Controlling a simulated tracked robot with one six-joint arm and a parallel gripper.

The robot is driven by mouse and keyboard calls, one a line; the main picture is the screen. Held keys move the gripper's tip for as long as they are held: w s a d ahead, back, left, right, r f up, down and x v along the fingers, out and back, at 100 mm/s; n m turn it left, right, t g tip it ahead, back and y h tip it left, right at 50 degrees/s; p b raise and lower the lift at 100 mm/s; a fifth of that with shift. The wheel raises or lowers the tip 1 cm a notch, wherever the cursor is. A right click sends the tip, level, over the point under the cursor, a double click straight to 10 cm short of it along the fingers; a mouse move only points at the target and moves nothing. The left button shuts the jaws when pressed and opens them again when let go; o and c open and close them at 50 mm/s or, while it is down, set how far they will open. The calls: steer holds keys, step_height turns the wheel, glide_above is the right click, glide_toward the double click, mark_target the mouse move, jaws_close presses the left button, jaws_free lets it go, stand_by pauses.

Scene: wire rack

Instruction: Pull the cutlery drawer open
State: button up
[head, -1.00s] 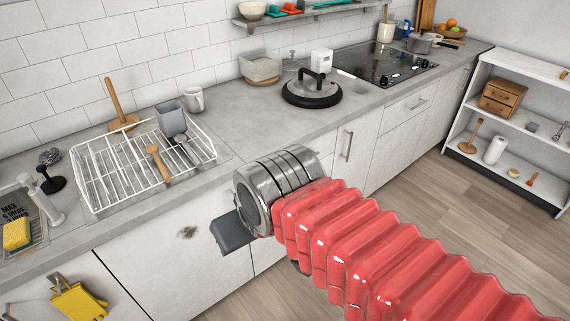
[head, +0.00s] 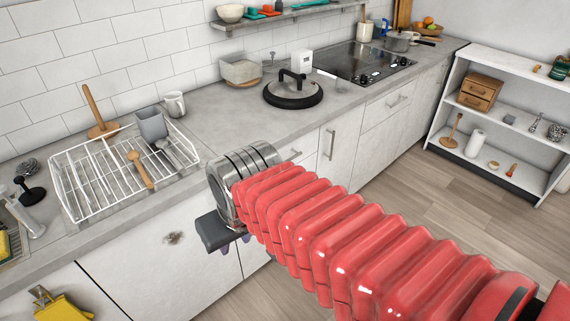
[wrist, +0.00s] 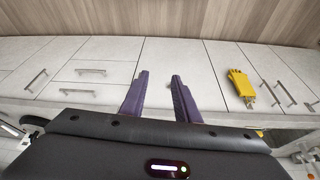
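My gripper (wrist: 160,78) shows in the wrist view with two purple fingers apart and nothing between them. Beyond them are plain white cabinet fronts. To the left in that view are two drawers, one above the other, with bar handles: one drawer handle (wrist: 91,71) and another drawer handle (wrist: 77,91). I cannot tell which belongs to the cutlery drawer. Both look shut, and the fingers are apart from them. In the head view, my gripper (head: 234,246) is in front of the cabinets. My red arm hides much of the drawers; one drawer handle (head: 293,156) shows just beyond my wrist.
A white dish rack (head: 95,200) and a lidded pan (head: 292,92) stand on the counter. Yellow gloves (head: 62,308) hang on a cabinet front; the gloves (wrist: 240,88) also show in the wrist view. A white shelf unit (head: 480,115) stands right. The wooden floor between is clear.

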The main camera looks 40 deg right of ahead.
steer(key=w+d+f+n+t+h, duration=0.1)
steer(key=w+d+f, duration=0.4)
steer(key=d+f, duration=0.75)
steer(key=w+d+f+n+t+h, duration=0.15)
steer(key=w+d+f, duration=0.35)
steer(key=d+f, duration=0.75)
steer(key=w+d+f+n+h, duration=0.15)
steer(key=w+d+f, duration=0.6)
steer(key=f, duration=0.85)
steer(key=w+d+n+t, duration=0.2)
steer(key=d+n+t, duration=0.2)
steer(key=t, duration=0.1)
step_height(320, 180, up, 13)
steer(key=w+n+t+h, duration=0.2)
steer(key=n+t, duration=0.4)
steer(key=t, duration=0.1)
steer(key=shift+h, duration=0.4)
steer(key=x, duration=1.4)
steer(key=shift+s, duration=0.1)
